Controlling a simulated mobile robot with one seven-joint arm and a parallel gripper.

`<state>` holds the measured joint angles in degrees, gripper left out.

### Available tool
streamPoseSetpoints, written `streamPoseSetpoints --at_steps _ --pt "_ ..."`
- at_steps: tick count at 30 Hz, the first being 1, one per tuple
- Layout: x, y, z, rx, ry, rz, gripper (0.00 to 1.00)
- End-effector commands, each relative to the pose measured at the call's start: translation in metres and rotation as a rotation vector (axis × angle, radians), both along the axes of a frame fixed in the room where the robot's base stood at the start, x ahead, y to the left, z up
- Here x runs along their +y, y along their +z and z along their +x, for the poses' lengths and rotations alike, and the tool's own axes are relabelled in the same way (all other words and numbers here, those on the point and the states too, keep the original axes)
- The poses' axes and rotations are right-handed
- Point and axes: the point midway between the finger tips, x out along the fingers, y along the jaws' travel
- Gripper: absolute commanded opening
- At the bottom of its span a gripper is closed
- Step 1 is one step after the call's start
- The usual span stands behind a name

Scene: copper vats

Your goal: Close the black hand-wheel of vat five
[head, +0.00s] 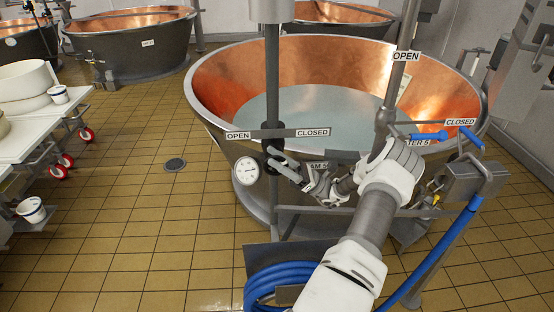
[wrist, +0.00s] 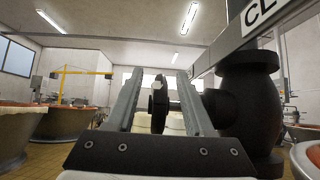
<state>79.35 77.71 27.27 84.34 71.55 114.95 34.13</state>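Vat five is the large copper-lined vat (head: 215,90) holding pale liquid. Its black hand-wheel (head: 268,147) is on the upright pipe at the vat's front, below an OPEN/CLOSED sign (head: 275,133), and is partly hidden by my gripper (head: 279,163). In the wrist view the wheel (wrist: 158,104) appears nearly edge-on between the two metal fingers of my gripper (wrist: 160,75), with a gap on its left side. The black valve body (wrist: 248,100) is just right of the fingers. My gripper is open; contact with the wheel cannot be made out.
A WATER 5 label and a blue lever (head: 429,135) are on the right pipe. A round dial (head: 247,171) is left of the valve. A coiled blue hose (head: 275,284) hangs below. Tiled floor is clear to the left, before a white cart (head: 35,135).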

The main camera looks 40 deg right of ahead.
Motion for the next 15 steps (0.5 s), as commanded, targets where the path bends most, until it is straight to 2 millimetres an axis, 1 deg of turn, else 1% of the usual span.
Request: streamPoseSetpoints --at_steps 5,8,15 --pt "0.000 -0.001 0.000 0.001 0.000 -0.001 0.53" --pt "-0.005 -0.007 -0.004 0.000 -0.002 0.000 0.53" --pt "-0.028 -0.034 -0.024 -0.002 -0.004 0.001 0.53"
